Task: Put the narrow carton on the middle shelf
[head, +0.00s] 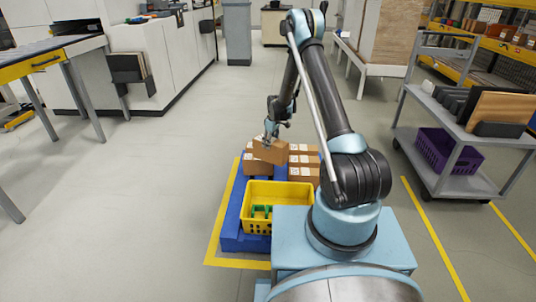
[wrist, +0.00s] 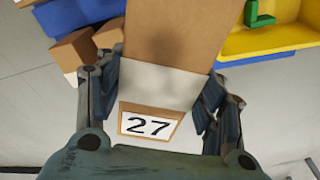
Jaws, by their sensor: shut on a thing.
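My gripper (head: 277,136) is shut on a brown carton (head: 269,151) and holds it above the blue pallet (head: 230,215). In the wrist view the carton (wrist: 175,30) sits between both fingers of my gripper (wrist: 160,95), with a white label reading "27" at its near end. Whether it touches the cartons below is unclear. Other cartons (head: 303,172) are stacked on the pallet just beside and behind it. The middle shelf named in the task cannot be picked out with certainty.
A yellow crate (head: 292,188) with green parts inside stands at the pallet's near end. A grey shelf cart (head: 470,140) with a purple crate (head: 447,150) stands at right. A table (head: 45,57) and white cabinets (head: 160,60) are at left. Open floor lies left of the pallet.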

